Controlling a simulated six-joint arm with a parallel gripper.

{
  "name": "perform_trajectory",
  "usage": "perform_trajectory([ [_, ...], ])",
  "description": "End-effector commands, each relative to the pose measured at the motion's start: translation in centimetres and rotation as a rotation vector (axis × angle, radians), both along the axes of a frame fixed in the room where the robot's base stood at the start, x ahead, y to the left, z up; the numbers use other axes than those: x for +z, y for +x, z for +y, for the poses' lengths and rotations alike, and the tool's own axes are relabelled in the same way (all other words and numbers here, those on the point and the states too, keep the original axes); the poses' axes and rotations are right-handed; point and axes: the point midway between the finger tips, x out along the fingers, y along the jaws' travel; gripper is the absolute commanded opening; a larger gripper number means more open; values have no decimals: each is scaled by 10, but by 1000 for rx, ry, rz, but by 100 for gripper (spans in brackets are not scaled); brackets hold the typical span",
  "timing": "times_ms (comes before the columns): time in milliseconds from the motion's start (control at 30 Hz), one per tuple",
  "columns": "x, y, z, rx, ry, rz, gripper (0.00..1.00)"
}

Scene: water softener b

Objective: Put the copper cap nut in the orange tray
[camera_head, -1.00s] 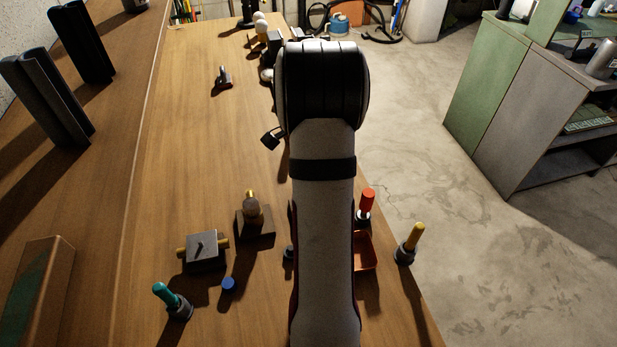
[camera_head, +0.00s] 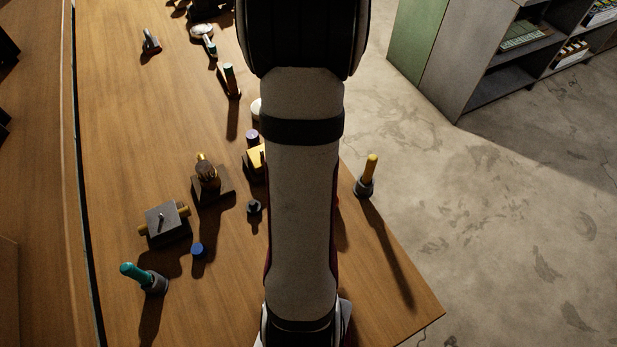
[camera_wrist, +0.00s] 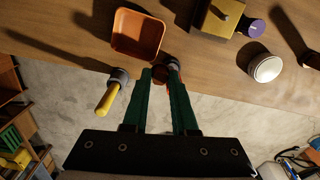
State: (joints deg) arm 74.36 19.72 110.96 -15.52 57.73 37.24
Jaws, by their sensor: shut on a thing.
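My gripper (camera_wrist: 160,77) shows in the wrist view as two dark green fingers. It is shut on a small dark brown-copper piece (camera_wrist: 160,74), which looks like the copper cap nut; shadow and the fingers hide much of it. The orange tray (camera_wrist: 155,55) lies on the table just beyond the fingertips, up and slightly left of them. The bare tray floor shows no object inside. In the head view my arm hides the gripper, the nut and most or all of the tray.
A yellow-handled tool (camera_wrist: 107,97) stands left of my fingers, near the table edge. A grey-collared piece (camera_wrist: 172,66) with some red stands close by the right fingertip. A yellow block (camera_wrist: 217,18) and a round white-topped item (camera_wrist: 266,68) are farther right.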

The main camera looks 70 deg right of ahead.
Motion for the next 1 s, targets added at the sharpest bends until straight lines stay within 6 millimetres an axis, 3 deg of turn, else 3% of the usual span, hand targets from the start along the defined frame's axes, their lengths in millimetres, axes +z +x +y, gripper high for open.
perform_trajectory([
  [33,-3,-28,8,-13,2,0,0],
  [100,-8,-64,24,-16,2,0,0],
  [200,-15,-104,50,-17,2,-1,0],
  [367,-23,-133,78,-16,0,-2,0],
  [467,-31,-126,79,-8,1,-2,0],
  [700,-75,-56,57,-5,4,-2,0],
  [800,-88,-37,51,-9,2,-2,0],
  [900,-96,-27,47,-11,0,-1,0],
  [1000,-116,-26,48,-13,4,-1,0],
])
